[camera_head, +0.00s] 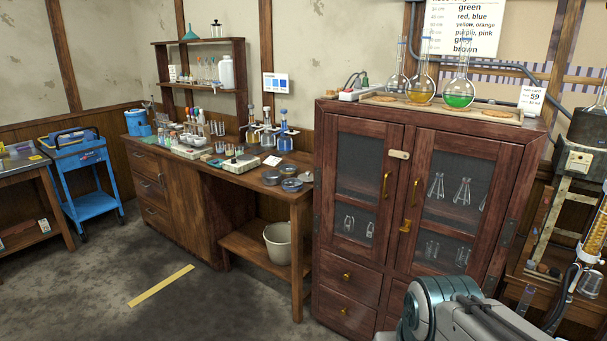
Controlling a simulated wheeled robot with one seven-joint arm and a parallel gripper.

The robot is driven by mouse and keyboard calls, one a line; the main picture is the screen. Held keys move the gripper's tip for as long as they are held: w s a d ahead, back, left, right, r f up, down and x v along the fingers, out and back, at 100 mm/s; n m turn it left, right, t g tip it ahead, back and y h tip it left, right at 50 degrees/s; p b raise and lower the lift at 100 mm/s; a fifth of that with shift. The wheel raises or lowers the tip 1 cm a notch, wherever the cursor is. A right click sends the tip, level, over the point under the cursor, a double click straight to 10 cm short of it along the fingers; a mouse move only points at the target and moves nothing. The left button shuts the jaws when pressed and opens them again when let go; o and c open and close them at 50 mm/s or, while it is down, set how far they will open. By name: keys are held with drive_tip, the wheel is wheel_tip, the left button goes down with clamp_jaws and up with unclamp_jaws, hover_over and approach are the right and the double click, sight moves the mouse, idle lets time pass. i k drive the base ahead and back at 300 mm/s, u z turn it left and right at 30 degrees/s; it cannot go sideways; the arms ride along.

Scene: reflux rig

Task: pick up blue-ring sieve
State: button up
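Three round, shallow, dark grey dishes that look like sieves lie close together at the right end of the wooden bench (240,178). One is at the left (271,178), one at the front right (292,185) and one at the back (289,170). They are too small to tell which has a blue ring. Part of my arm, teal and grey, shows at the bottom right, far from the bench. My gripper is not in view.
A brown cabinet (340,270) with glass doors stands right of the bench, with round flasks (459,93) on top. A bucket (281,243) sits on the low shelf. A blue cart (88,178) stands left.

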sight(291, 185)
drive_tip(key=i, duration=1.15)
drive_tip(key=u, duration=1.1)
drive_tip(key=i, duration=2.15)
drive_tip(key=z, duration=1.15)
